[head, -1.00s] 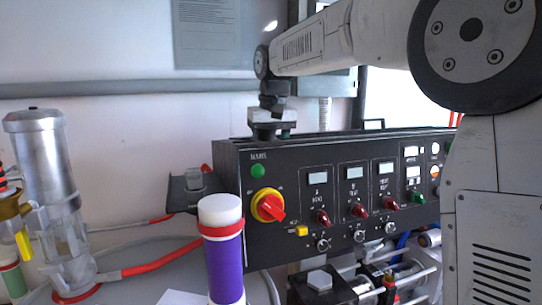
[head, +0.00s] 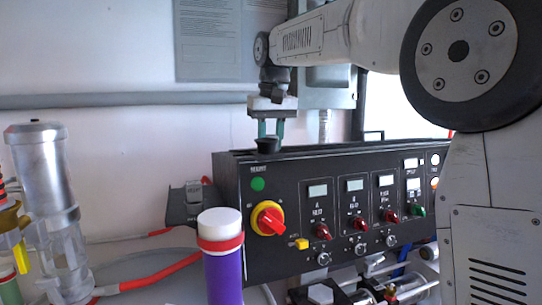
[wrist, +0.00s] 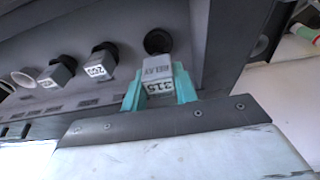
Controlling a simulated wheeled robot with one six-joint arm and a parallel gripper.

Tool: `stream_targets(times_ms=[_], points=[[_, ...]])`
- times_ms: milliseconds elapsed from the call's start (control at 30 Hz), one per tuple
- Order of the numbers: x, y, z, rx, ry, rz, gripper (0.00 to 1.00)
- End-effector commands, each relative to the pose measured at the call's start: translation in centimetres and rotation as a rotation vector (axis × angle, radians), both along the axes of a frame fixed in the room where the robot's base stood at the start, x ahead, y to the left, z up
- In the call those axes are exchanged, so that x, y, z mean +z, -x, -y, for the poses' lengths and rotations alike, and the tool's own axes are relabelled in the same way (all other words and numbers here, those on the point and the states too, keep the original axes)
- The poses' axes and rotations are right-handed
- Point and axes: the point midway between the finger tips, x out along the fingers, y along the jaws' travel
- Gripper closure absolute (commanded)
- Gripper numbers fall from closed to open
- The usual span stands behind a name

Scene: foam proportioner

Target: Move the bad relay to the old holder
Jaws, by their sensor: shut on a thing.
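My gripper (head: 267,132) is above the left end of the black control cabinet (head: 240,190). Its teal fingers point down and are shut on a grey relay (wrist: 157,76) marked "RELAY 315" in the wrist view. A round black part shows at the relay's far end, and in the head view a black round piece sits below the fingertips, just over the cabinet's top edge. I cannot tell whether it is fully clear. Two other numbered relays (wrist: 103,62) (wrist: 57,74) stand in a row beside it. A dark bracket (head: 183,210) with a grey block (head: 193,190) is left of the cabinet.
A purple cylinder with white cap (head: 221,222) stands in front of the cabinet. A metal-and-glass vessel (head: 45,175) with red hose (head: 160,272) is at left. The wall space above the bracket is clear.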

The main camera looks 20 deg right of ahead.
Motion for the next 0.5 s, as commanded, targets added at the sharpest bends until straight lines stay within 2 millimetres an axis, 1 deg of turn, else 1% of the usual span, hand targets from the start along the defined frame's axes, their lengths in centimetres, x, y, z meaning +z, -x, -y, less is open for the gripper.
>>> stream_targets(times_ms=[33, 100, 267, 500], points=[[0.9, -0.1, 0.0, 0.000, 0.000, 0.003, 0.94], [2.0, -0.1, 0.0, 0.000, 0.000, 0.003, 0.94], [3.8, -0.1, 0.0, 0.000, 0.000, 0.001, 0.94], [7.0, -0.1, 0.0, 0.000, 0.000, 0.001, 0.94]])
